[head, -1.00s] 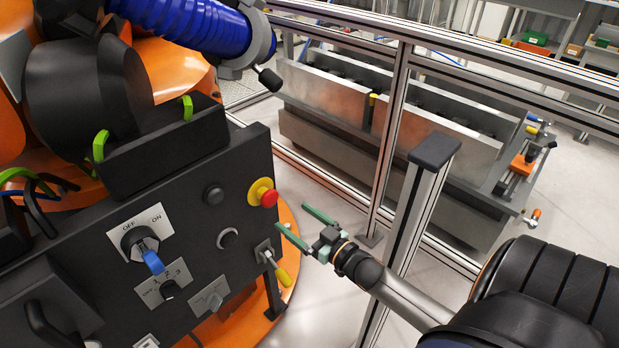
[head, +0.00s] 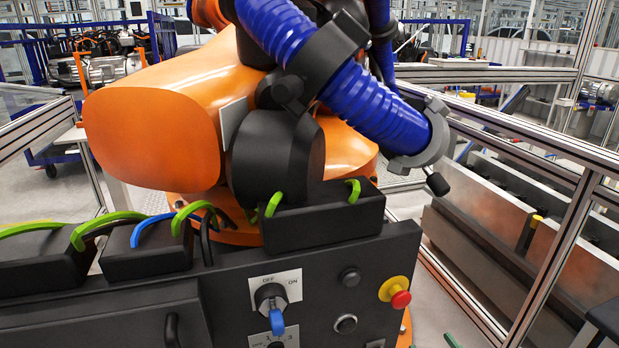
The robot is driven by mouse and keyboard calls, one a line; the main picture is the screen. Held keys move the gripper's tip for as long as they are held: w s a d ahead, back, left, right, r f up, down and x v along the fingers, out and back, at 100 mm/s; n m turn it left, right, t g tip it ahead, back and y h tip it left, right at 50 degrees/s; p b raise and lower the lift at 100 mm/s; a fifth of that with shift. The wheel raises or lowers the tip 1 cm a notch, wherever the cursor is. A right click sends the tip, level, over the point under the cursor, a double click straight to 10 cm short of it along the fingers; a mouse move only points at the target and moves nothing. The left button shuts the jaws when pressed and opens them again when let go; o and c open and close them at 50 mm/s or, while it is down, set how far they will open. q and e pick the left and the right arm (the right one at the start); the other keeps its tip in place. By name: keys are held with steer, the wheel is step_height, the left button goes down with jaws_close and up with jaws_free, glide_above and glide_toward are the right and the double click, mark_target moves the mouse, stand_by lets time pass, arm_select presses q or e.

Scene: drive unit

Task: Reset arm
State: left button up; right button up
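The orange industrial robot arm (head: 155,135) stands behind a black control panel (head: 220,300). The panel has an OFF/ON rotary switch (head: 272,296) whose blue handle points down. A red emergency stop button (head: 401,299) on a yellow collar is to its right. A black button (head: 350,277) and a round button with a pale ring (head: 346,324) sit between them. The panel's lower part is cut off by the picture edge. Only a green fingertip of my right gripper (head: 452,341) shows at the bottom edge, right of the panel. My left gripper is not in view.
Blue corrugated hose (head: 375,110) runs over the orange arm. Black connector blocks with green and blue cables (head: 150,258) top the panel. Metal fence rails (head: 530,130) and a grey metal bench (head: 490,235) stand at the right. Blue carts stand behind at left.

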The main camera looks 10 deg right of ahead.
steer(key=s+a+f+g+p, duration=0.3)
steer(key=s+a+g, duration=0.1)
steer(key=s+a, duration=0.3)
steer(key=s+a+f+n+g+y+p, duration=0.1)
steer(key=s+a+f+g+p, duration=0.2)
steer(key=a, duration=0.8)
steer(key=s+g, duration=0.2)
steer(key=s, duration=0.2)
steer(key=shift+s+a+f+p, duration=0.15)
steer(key=shift+s+f+p, duration=0.15)
steer(key=shift+f+p, duration=0.1)
stand_by(1.6)
